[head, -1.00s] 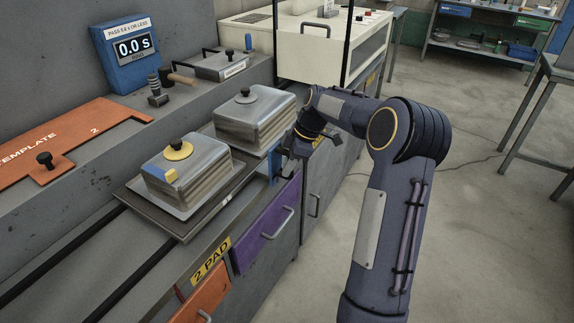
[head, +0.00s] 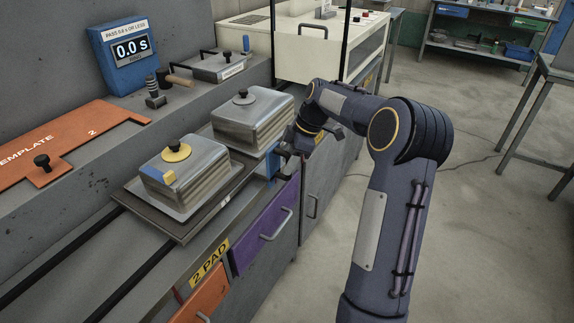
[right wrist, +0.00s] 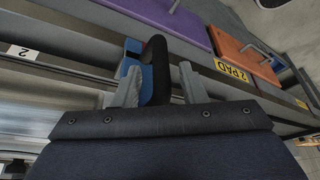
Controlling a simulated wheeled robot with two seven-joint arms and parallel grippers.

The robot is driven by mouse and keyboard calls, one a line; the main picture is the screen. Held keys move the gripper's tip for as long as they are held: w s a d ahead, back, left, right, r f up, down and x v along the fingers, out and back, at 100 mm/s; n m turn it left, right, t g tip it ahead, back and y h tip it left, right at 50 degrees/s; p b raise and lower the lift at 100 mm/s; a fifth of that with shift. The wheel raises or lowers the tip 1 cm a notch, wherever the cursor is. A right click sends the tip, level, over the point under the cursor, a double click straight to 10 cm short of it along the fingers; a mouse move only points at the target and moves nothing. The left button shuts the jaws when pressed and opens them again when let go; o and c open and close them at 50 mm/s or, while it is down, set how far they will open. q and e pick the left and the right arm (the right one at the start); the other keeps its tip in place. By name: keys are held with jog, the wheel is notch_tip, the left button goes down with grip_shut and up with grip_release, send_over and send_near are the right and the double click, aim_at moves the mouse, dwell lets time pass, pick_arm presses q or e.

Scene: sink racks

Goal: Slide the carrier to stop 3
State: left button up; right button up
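The carrier (head: 185,232) is a dark flat plate on the rails, seen in the head view. A blue bracket (head: 272,166) is at the carrier's front side. My right gripper (head: 283,172) is at this bracket. In the right wrist view its two fingers (right wrist: 157,88) stand either side of a black handle (right wrist: 155,70), with a visible gap on the right side. My left gripper is not in view.
Dark rails (head: 75,255) run toward the lower left, with the track clear there. A purple drawer (head: 266,228) and an orange drawer (head: 203,297) are below the bench front. A "2 PAD" label (head: 211,260) is beside them. The timer (head: 132,50) reads 0.0 s.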

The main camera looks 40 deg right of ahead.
jog(key=v, duration=0.5)
jog(key=shift+s+d+r, duration=0.1)
jog(key=shift+d+r, duration=0.05)
jog(key=shift+r, duration=0.2)
